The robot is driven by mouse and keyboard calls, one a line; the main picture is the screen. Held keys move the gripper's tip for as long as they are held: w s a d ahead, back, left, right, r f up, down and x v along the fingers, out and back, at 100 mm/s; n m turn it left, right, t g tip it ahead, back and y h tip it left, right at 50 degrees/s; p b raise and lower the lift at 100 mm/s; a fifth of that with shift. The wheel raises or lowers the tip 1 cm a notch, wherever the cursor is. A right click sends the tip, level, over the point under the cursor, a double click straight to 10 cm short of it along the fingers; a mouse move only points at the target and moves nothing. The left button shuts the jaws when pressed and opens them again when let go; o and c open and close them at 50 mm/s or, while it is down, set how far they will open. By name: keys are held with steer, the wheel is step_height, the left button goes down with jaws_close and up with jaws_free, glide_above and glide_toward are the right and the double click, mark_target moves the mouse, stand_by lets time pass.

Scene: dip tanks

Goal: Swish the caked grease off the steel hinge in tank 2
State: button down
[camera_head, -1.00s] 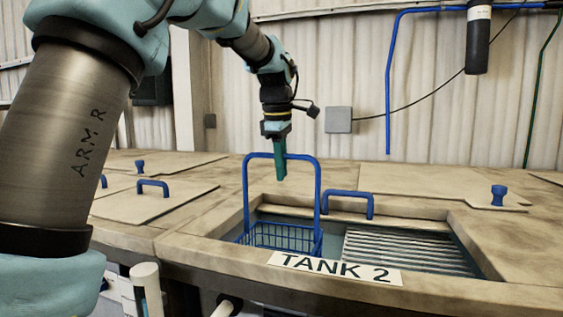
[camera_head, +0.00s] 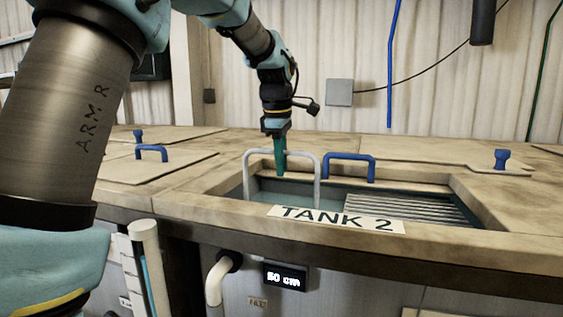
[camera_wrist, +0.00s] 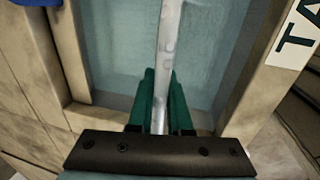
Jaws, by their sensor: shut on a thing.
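My gripper (camera_head: 280,160) is shut on the top bar of a basket handle (camera_head: 317,170), which looks pale grey. In the wrist view the pale, blotchy bar (camera_wrist: 169,45) runs between the green fingers (camera_wrist: 160,105). The handle stands upright in the left part of tank 2, whose label (camera_head: 335,218) is on the front rim. The basket itself is hidden below the grey-green liquid (camera_head: 262,196) or the rim. The steel hinge is not visible in either view.
A slatted rack (camera_head: 405,206) fills the right part of the tank opening. A blue handle (camera_head: 349,160) stands at the back rim. Closed lids with blue handles (camera_head: 151,152) and knobs (camera_head: 501,158) lie around. A small display (camera_head: 285,276) is on the tank front.

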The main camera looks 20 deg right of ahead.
steer(key=shift+s+d+r, duration=0.1)
steer(key=shift+d, duration=0.05)
steer(key=shift+p, duration=0.95)
stand_by(1.0)
steer(key=shift+w+a+p, duration=0.2)
steer(key=shift+p, duration=0.65)
stand_by(1.2)
